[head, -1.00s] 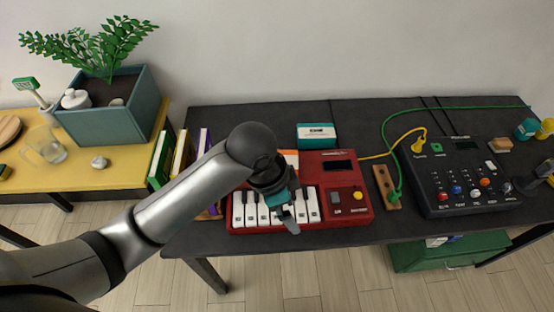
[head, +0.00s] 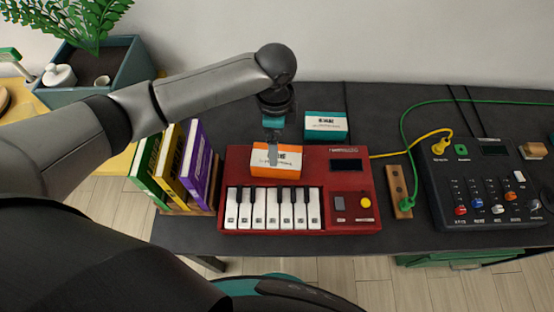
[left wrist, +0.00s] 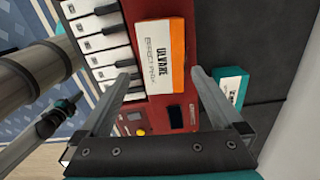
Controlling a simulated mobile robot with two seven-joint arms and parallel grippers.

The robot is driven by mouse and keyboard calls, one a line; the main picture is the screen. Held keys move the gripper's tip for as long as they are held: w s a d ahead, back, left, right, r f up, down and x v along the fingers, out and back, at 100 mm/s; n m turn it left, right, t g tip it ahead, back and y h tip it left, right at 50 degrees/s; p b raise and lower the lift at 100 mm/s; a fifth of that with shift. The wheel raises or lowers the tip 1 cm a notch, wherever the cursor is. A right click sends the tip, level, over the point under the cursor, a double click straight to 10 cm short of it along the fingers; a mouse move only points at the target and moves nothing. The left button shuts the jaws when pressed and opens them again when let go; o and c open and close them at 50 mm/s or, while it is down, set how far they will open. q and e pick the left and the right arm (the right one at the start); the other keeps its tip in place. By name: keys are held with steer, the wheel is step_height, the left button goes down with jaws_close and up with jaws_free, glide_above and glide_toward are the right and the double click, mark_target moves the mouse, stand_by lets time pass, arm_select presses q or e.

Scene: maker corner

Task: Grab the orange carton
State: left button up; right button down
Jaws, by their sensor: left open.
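The orange carton (head: 276,160), orange with a white label side, lies on the back left part of the red keyboard (head: 233,190), behind the white keys. In the left wrist view the orange carton (left wrist: 162,55) shows just beyond the fingertips. My left gripper (head: 273,158) points down over the carton in the head view, and one finger overlaps it there. In the left wrist view my left gripper (left wrist: 158,75) is open, its fingers spread, with nothing held. I cannot tell how high the fingertips are above the carton.
A teal and white carton (head: 326,126) stands behind the keyboard; it also shows in the left wrist view (left wrist: 231,86). Several upright books (head: 180,165) are left of the keyboard. A black control box (head: 487,185) with cables is at the right. Dark tabletop (head: 372,112) is clear behind.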

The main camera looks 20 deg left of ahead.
arm_select(q)
steer(key=shift+f, duration=1.8)
steer(key=f+b, duration=0.1)
steer(key=f, duration=0.3)
steer(key=shift+w+f+b, duration=0.2)
steer(key=shift+f+b, duration=0.15)
steer(key=shift+d, duration=0.1)
steer(key=c, duration=1.3)
steer(key=shift+r, duration=0.1)
steer(key=shift+c, duration=0.4)
arm_select(e)
steer(key=shift+w+a+f, duration=0.1)
steer(key=shift+w+f, duration=0.65)
steer(key=shift+f, duration=0.2)
arm_select(q)
steer(key=shift+r, duration=0.1)
